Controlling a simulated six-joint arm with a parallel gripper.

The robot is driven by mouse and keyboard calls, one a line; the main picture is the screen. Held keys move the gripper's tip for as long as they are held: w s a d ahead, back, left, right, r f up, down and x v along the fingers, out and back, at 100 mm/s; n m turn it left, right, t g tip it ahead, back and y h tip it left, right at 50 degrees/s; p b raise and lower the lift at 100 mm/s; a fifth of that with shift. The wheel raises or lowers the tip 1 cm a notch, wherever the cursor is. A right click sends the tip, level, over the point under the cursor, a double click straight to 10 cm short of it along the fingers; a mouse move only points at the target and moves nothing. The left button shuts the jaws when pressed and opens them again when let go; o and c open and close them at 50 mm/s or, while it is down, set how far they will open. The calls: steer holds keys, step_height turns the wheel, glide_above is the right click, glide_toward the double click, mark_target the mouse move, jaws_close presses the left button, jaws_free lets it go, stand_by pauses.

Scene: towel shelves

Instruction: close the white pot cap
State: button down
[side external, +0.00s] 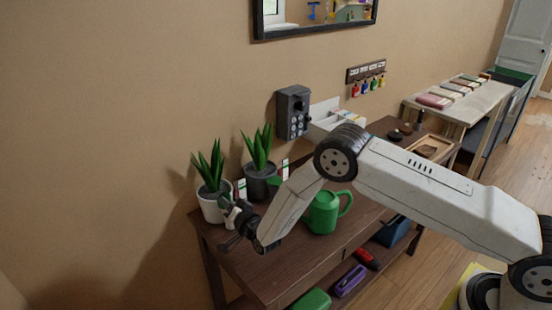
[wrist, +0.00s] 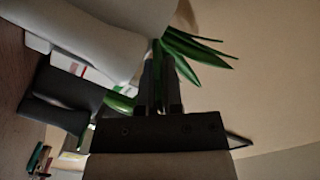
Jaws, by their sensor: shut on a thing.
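The white pot (side external: 211,207) with a spiky green plant (side external: 209,170) stands upright at the left end of the brown table. In the wrist view its pale wall (wrist: 95,35) fills the upper left, with green leaves (wrist: 195,55) beyond the fingertips. My gripper (side external: 229,207) is at the pot's right front side. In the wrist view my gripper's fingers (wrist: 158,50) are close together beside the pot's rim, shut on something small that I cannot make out. I cannot pick out a separate cap; the fingers and pot may hide it.
A dark pot (side external: 262,187) with a similar plant stands just right of the white pot; it also shows in the wrist view (wrist: 58,100). A green watering can (side external: 322,216) stands further right. Small white labels (side external: 242,189) are near the pots. The wall is close behind.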

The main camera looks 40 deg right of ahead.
steer(key=shift+d+f+m, duration=0.1)
steer(key=shift+m, duration=0.2)
steer(key=c, duration=0.8)
jaws_free()
steer(key=shift+n, duration=0.4)
